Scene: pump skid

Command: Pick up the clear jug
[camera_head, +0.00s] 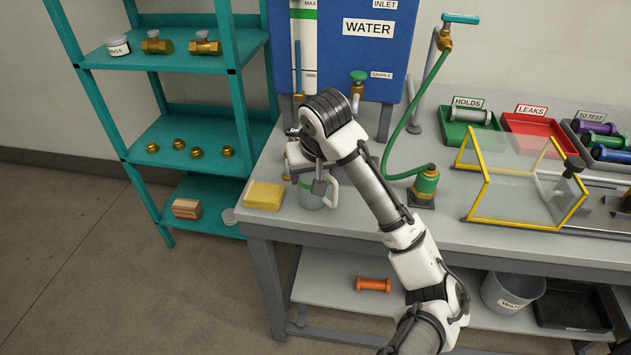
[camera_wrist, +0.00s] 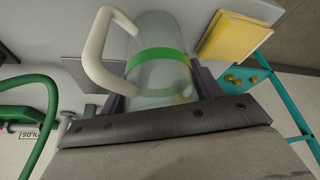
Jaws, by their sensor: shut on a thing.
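The clear jug (camera_wrist: 160,62) has a green band around it and a cream handle (camera_wrist: 92,50), and it fills the middle of the wrist view. My gripper (camera_wrist: 160,95) is shut on it, with a dark finger on each side of its body. In the head view the jug (camera_head: 310,197) is mostly hidden under my gripper (camera_head: 312,178), near the left end of the grey bench. I cannot tell whether its base touches the bench top.
A yellow sponge (camera_head: 264,195) lies left of the jug; it also shows in the wrist view (camera_wrist: 234,36). The blue water panel (camera_head: 370,50) stands behind. A green hose (camera_head: 405,120) and brass-based fitting (camera_head: 425,185) are to the right. A teal shelf (camera_head: 185,65) stands left.

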